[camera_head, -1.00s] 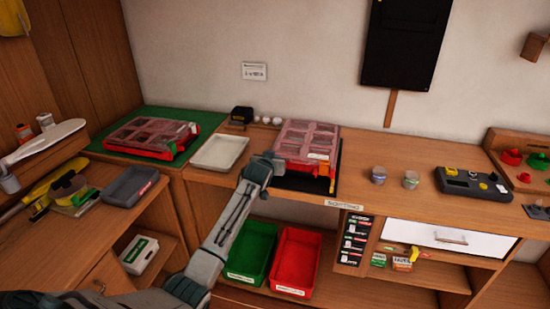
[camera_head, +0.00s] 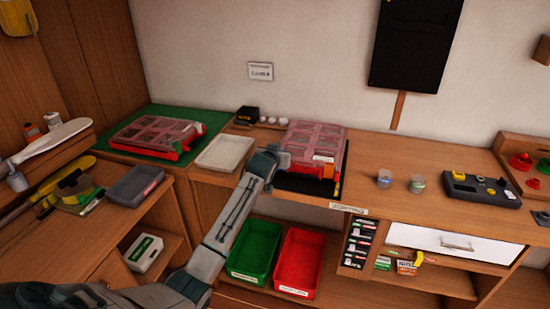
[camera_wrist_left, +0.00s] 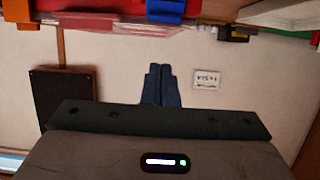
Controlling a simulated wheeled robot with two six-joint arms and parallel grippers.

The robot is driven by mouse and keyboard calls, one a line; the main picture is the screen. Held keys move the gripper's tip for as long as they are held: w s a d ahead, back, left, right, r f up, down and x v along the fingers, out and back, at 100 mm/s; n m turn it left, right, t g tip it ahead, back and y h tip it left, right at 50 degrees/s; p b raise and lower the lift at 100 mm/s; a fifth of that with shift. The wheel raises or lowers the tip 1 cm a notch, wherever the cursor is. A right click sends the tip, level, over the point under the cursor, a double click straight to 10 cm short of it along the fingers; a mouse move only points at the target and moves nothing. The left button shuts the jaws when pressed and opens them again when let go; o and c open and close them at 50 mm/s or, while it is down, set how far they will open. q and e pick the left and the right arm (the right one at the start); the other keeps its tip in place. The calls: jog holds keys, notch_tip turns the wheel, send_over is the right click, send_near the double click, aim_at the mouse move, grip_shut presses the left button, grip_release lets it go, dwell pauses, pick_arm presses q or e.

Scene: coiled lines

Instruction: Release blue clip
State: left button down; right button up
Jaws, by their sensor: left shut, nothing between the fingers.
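The blue clip (camera_wrist_left: 166,9) shows at the top edge of the left wrist view, on the front of a case with a clear lid and red base. That case (camera_head: 316,140) stands on a dark mat on the bench in the head view. There the clip cannot be made out. My left gripper (camera_head: 275,153) is at the case's left front side. In the wrist view its two dark fingers (camera_wrist_left: 161,72) are shut together and empty, apart from the clip in the picture. My right gripper is not in view.
A pale tray (camera_head: 225,153) lies left of the case. A second clear-lidded red case (camera_head: 157,136) is on a green mat (camera_head: 205,118). Green (camera_head: 255,251) and red (camera_head: 299,261) bins sit below. Two small jars (camera_head: 384,180) and a grey control box (camera_head: 480,188) stand to the right.

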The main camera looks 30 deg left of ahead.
pick_arm(q)
jog(key=b+v, duration=0.1)
jog(key=v, duration=0.6)
jog(key=shift+s+f, duration=0.1)
jog(key=shift+f, duration=0.1)
